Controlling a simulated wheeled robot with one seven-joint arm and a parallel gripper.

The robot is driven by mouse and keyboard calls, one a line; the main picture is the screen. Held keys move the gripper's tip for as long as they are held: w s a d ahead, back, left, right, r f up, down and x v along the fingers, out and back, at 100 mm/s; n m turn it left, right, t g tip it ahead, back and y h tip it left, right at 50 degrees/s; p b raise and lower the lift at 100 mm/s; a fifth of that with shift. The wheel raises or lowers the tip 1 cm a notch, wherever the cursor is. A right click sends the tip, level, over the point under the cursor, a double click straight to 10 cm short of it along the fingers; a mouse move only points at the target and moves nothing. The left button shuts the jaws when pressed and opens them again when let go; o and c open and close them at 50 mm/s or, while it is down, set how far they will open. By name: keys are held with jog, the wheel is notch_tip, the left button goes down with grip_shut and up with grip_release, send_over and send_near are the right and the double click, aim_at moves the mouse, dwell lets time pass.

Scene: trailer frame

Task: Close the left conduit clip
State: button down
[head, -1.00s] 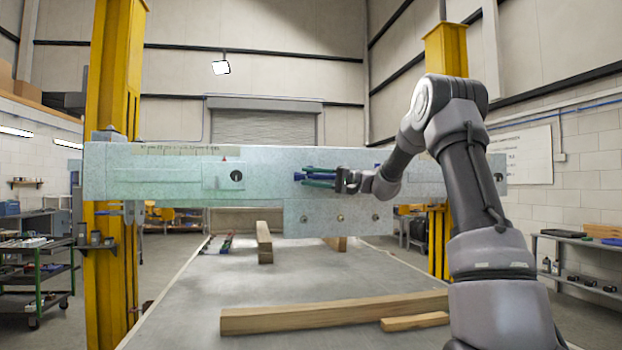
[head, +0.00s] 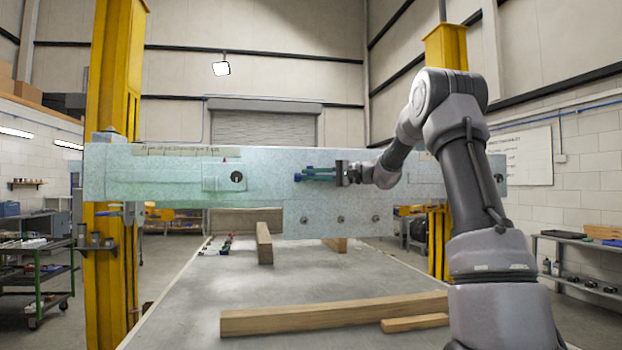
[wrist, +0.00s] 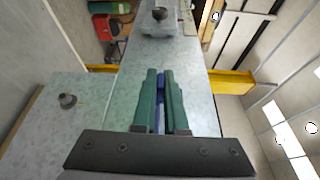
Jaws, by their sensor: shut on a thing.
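The blue conduit clip (head: 298,177) is on the face of the pale galvanized beam (head: 150,172), right of its middle. My gripper (head: 308,174) has long green fingers that point left along the beam face. In the wrist view, my gripper (wrist: 162,72) is shut on the clip; a blue strip of the clip (wrist: 161,88) shows between the two fingers. The fingers hide most of the clip, so I cannot tell whether its latch is open or closed.
A raised plate with a dark round knob (head: 236,177) sits left of the clip. Bolt heads (head: 340,219) line the lower plate. Yellow posts (head: 112,70) stand at both ends. Timber pieces (head: 330,314) lie on the grey table below. The space in front of the beam's left half is clear.

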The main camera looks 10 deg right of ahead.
aim_at(310, 167)
jog(key=m, duration=0.1)
jog(key=r+m+h, duration=0.1)
jog(key=m, duration=0.1)
jog(key=shift+w+g, duration=0.1)
jog(key=shift+g, duration=0.3)
jog(key=m, duration=0.1)
jog(key=m+g+h, duration=0.1)
jog(key=shift+w+r+m, duration=0.3)
jog(key=shift+r+m, duration=0.1)
jog(key=m, duration=0.1)
jog(key=m+g, duration=0.1)
jog(key=shift+w+r+m+g+h, duration=0.25)
jog(key=shift+w+m+g+h, duration=0.1)
jog(key=shift+m+g+h, duration=0.05)
jog(key=m+g, duration=0.1)
jog(key=w+m+g, duration=0.1)
jog(key=m, duration=0.1)
jog(key=shift+r, duration=0.2)
jog(key=c, duration=1)
grip_release()
jog(key=shift+o, duration=0.2)
jog(key=shift+d+r, duration=0.1)
